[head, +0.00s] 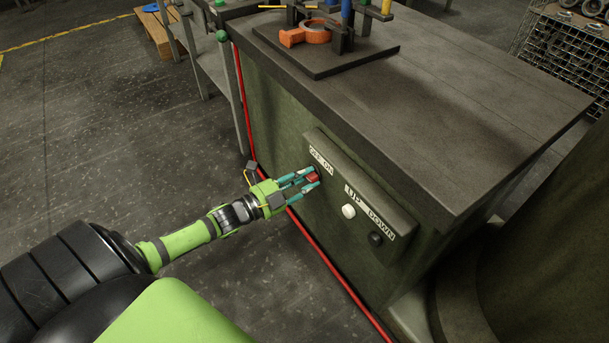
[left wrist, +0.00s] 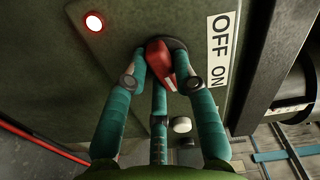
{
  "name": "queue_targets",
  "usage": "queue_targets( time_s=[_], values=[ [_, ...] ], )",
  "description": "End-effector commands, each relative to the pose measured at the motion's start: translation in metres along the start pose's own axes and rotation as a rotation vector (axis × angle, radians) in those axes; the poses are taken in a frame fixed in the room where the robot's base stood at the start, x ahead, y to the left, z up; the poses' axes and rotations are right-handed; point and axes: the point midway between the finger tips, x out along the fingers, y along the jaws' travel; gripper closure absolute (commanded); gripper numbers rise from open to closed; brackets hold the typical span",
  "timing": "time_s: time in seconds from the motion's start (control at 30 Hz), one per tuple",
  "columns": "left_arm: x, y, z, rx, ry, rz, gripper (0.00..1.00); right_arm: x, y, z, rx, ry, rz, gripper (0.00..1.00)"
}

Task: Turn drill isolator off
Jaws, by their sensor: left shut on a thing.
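The drill isolator is a red rotary handle (left wrist: 160,64) on the green side panel of a machine cabinet, beside an OFF ON label (left wrist: 220,50). It also shows in the head view (head: 313,177), below the same label (head: 321,160). My left gripper (head: 305,180) is at the handle. In the left wrist view its teal fingers (left wrist: 162,84) are shut around the handle, one on each side and one below. A round red-white lamp (left wrist: 94,22) glows on the panel. My right gripper is in neither view.
A white button (head: 348,211) and a black button (head: 375,239) sit beside an UP DOWN label. The cabinet's grey top (head: 450,110) overhangs the panel. A dark plate (head: 330,62) on it carries an orange part (head: 305,33). Open floor lies left.

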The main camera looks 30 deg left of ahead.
Motion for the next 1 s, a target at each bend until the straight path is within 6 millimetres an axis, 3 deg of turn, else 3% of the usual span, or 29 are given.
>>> queue_targets(
  time_s=[0.3, 1.0],
  values=[
    [0.0, -0.003, -0.002, -0.302, -0.001, 0.0, 1.0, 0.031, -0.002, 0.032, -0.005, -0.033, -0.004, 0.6],
    [0.0, -0.004, -0.004, -0.962, -0.001, 0.001, 1.0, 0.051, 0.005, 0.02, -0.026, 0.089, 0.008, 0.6]
  ],
)
